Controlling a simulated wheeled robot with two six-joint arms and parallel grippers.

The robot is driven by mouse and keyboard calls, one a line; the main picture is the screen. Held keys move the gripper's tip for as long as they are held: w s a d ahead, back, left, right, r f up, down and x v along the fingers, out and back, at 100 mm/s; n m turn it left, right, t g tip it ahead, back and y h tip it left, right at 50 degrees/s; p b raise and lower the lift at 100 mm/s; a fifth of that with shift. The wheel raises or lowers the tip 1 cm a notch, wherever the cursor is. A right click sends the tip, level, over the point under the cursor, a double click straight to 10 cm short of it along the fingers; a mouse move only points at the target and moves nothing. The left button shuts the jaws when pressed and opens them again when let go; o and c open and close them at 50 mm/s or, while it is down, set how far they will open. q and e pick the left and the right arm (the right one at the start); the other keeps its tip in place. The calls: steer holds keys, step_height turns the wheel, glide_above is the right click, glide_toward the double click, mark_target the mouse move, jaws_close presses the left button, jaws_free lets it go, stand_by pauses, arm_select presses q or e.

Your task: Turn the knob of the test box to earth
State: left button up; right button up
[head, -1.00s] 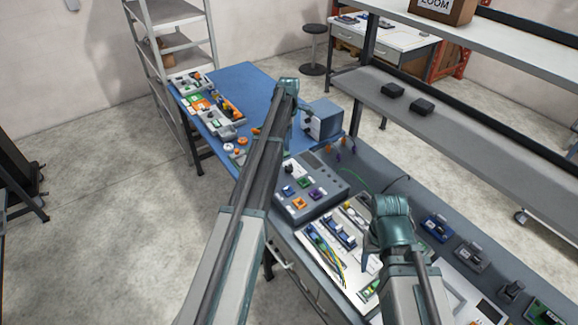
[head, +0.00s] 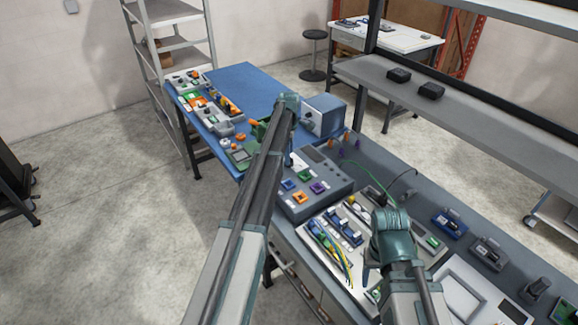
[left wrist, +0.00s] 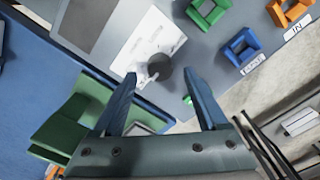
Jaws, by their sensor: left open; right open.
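The test box (head: 333,183) is a grey console with a dark screen and coloured sockets, on the bench right of my left arm. In the left wrist view its dark round knob (left wrist: 160,68) stands on a white plate (left wrist: 143,47). The plate's marks are too small to read, so the setting cannot be told. My left gripper (left wrist: 161,82) is open, its fingertips on either side of the knob, apparently just short of it; contact cannot be told. In the head view my arm hides those fingers and the knob. My right gripper (head: 370,276) is open over the bench, away from the knob.
A blue box (head: 326,117) stands behind the test box. A green block (left wrist: 75,125) is close to my left finger. A white panel with wires (head: 330,250) lies near my right gripper. A grey shelf (head: 440,110) runs along the right.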

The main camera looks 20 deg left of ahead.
arm_select(q)
step_height(320, 180, down, 3)
steer(key=shift+r+b, duration=0.2)
steer(key=shift+b, duration=0.55)
arm_select(e)
step_height(320, 180, down, 2)
steer(key=shift+f, duration=0.25)
arm_select(q)
steer(key=shift+r, duration=0.1)
jaws_close()
